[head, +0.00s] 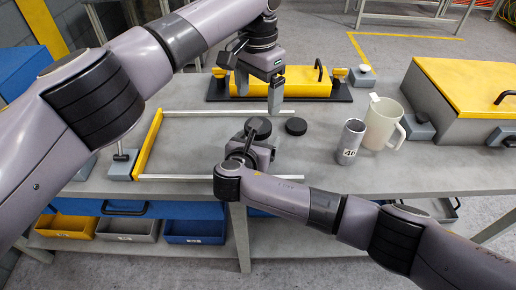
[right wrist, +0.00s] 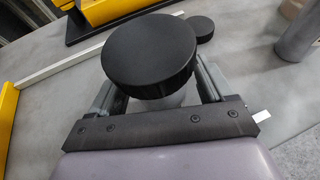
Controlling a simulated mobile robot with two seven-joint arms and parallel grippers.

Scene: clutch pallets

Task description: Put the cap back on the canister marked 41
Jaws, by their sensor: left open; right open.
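A grey canister (head: 350,142) stands upright and open-topped on the table right of centre; its label starts with 4, the second digit is unclear. A black round cap (head: 296,126) lies flat on the table left of it; the cap also shows in the right wrist view (right wrist: 199,27). A second black round top (right wrist: 150,52) sits above a pale body between the fingers of my open right gripper (right wrist: 155,85); the head view shows this top too (head: 258,126). I cannot tell whether the fingers touch it. My left gripper (head: 258,92) is open and empty, pointing down above the table.
A white jug (head: 383,122) stands right beside the canister. A yellow box on a black base (head: 305,82) lies at the back. A grey case with a yellow lid (head: 465,88) fills the right. A yellow bar with pale rails (head: 148,144) lies at left.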

